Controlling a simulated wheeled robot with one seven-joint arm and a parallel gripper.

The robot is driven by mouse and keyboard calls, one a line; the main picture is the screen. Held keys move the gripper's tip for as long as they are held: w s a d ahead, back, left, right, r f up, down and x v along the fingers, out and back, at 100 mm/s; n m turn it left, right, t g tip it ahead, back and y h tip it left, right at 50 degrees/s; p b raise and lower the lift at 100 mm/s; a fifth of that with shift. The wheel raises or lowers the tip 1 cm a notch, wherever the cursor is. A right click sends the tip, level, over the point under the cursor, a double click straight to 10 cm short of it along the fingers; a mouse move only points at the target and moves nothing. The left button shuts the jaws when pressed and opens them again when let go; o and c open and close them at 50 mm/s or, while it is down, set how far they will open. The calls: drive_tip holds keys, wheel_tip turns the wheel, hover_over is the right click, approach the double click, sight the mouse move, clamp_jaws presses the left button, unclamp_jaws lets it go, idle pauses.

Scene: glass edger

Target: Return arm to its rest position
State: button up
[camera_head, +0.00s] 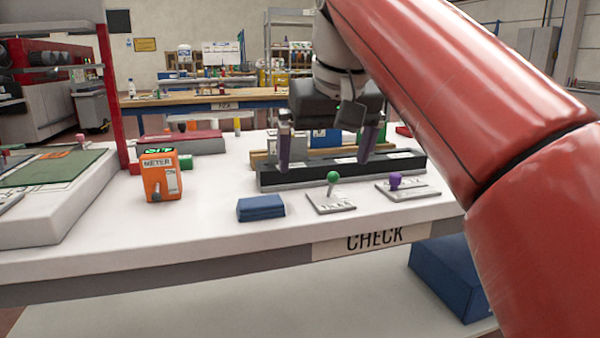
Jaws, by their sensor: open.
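My gripper (327,149) hangs from my red arm at the upper middle right of the view. Its two dark fingers are spread apart and point down, with nothing seen between them. The fingers show in front of a long black rack (310,172) on the white table marked CHECK (215,235). I cannot tell whether the fingertips touch the rack or are above it.
An orange meter (157,178) stands at left on the table. A red post (112,90) rises at left. A blue box (448,275) sits below.

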drive_tip(key=s+d+f+m, duration=0.1)
drive_tip(key=s+d+f, duration=0.3)
drive_tip(key=f, duration=0.6)
drive_tip(key=s+d+f+m, duration=0.1)
drive_tip(key=s+d+f, duration=0.2)
drive_tip(key=s+f, duration=0.3)
drive_tip(key=s+d+f+m+t+h, duration=0.1)
drive_tip(key=s+d+f, duration=0.3)
drive_tip(key=f, duration=1)
drive_tip(key=shift+s+d, duration=0.35)
drive_tip(key=shift+s, duration=0.7)
